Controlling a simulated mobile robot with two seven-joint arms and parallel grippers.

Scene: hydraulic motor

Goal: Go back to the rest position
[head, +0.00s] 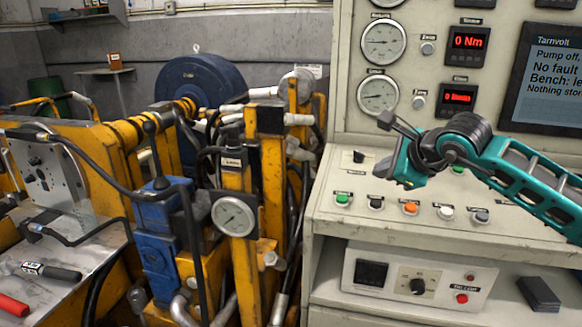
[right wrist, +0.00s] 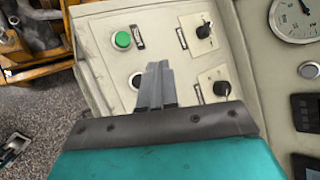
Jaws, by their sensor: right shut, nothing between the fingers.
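My right gripper (head: 384,168) is in front of the control bench at the right of the head view, on the teal arm that comes in from the right. It is above the row of buttons and apart from them as far as I can tell. In the right wrist view its two grey fingers (right wrist: 156,72) are together with nothing between them, and point over the button panel. The green button (head: 342,199) lies to the left of the gripper and shows in the wrist view (right wrist: 122,40). My left gripper is not in view.
The control bench (head: 330,240) has gauges, red displays and a screen (head: 545,80) behind my right arm. Yellow hydraulic machinery with a dial gauge (head: 234,216) and a blue block (head: 160,235) fills the middle. A metal table (head: 75,265) with tools stands at left.

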